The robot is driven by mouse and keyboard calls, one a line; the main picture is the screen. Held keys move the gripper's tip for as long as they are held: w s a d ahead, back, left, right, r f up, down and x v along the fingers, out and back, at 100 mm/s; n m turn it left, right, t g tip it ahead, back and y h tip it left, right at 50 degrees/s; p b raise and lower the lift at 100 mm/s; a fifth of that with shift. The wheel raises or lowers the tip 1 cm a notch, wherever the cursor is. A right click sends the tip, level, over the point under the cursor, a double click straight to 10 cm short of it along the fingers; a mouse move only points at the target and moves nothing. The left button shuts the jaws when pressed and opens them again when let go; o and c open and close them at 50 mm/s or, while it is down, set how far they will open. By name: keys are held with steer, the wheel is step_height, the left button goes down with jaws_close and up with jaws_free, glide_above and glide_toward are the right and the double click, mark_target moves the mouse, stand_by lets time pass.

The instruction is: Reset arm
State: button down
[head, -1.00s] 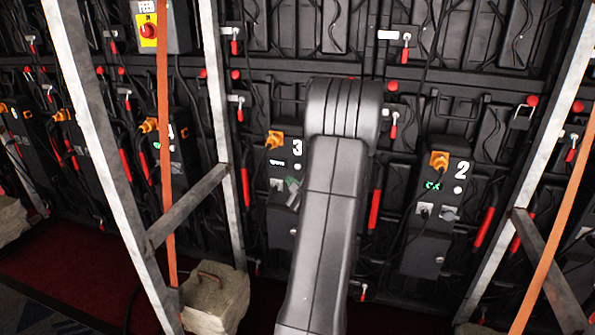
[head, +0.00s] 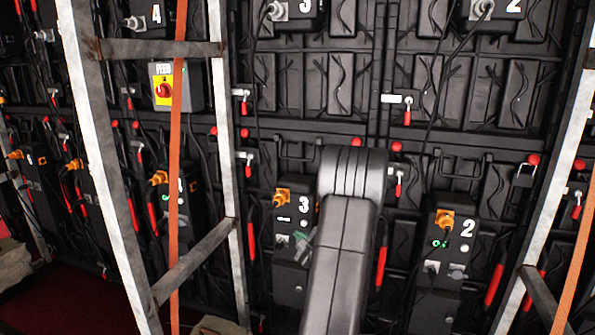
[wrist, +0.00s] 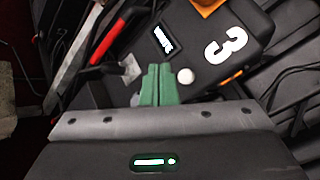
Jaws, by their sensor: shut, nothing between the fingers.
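My arm stands in the middle of the head view and hides part of the video wall's back. My gripper (wrist: 157,82) shows in the wrist view as two green fingers pressed together, with nothing between them. The fingers point at the black box numbered 3 (wrist: 205,68), close to its white round button (wrist: 185,76). I cannot tell whether they touch the box. In the head view the fingertips (head: 303,241) show small and greenish beside my arm, in front of box 3 (head: 291,262).
Box 2 (head: 440,262), with an orange plug (head: 444,220), is right of my arm. A metal frame (head: 108,170) with an orange strap (head: 174,130) stands at left; another post (head: 562,150) stands at right. A yellow-plated red switch (head: 163,90) is at upper left.

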steer(key=shift+w+d+r+p, duration=0.1)
steer(key=shift+w+r+p, duration=0.1)
steer(key=shift+p, duration=1.05)
steer(key=s+a+b, duration=0.2)
steer(key=s+b, duration=0.1)
steer(key=s, duration=0.3)
steer(key=shift+f+b, duration=0.2)
steer(key=shift+b, duration=0.1)
steer(key=w, duration=0.1)
steer(key=w+d, duration=0.1)
steer(key=w, duration=0.1)
steer(key=w+b, duration=0.1)
steer(key=w, duration=0.1)
steer(key=shift+w+d+f, duration=0.25)
steer(key=shift+d, duration=0.1)
steer(key=shift+s+b, duration=0.1)
steer(key=shift+b, duration=0.3)
